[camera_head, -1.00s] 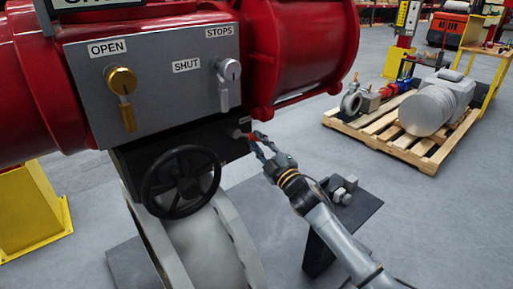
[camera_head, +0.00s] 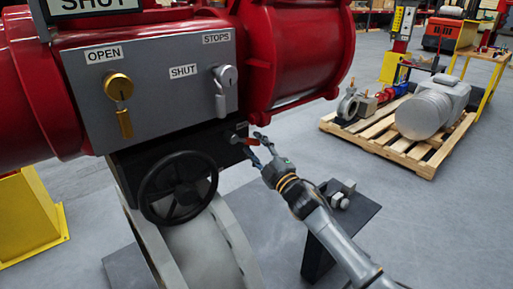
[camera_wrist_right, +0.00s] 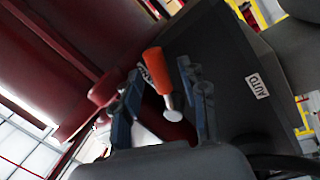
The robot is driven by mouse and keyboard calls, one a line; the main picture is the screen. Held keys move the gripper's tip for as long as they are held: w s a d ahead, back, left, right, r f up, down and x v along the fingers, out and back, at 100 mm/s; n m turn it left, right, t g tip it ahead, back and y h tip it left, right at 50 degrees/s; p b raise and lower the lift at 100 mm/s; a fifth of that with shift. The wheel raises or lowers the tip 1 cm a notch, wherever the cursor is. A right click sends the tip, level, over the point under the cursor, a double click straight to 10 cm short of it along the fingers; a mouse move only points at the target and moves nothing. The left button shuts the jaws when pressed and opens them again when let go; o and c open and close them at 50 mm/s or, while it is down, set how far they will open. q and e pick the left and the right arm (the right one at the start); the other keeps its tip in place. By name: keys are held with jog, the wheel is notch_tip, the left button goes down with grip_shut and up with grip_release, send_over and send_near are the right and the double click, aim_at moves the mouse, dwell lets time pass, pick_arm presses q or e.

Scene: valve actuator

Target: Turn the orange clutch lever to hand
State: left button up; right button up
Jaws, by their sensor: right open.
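The orange clutch lever (camera_head: 240,138) is on the dark block under the grey panel, right of the black handwheel (camera_head: 178,187). In the right wrist view the orange lever (camera_wrist_right: 157,70) has a pale round end. An AUTO label (camera_wrist_right: 257,87) is to its right on the dark face; another label behind the lever is partly hidden. My right gripper (camera_head: 257,147) is open near the lever. In the wrist view its two blue-grey fingers (camera_wrist_right: 162,105) are on either side of the lever's end, with visible gaps. My left gripper is out of view.
The panel (camera_head: 160,80) carries a brass lever (camera_head: 121,95) and a silver lever (camera_head: 225,85). The red actuator body (camera_head: 300,50) is above. A wooden pallet (camera_head: 400,150) holds machinery at the right.

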jog(key=v, duration=1.2)
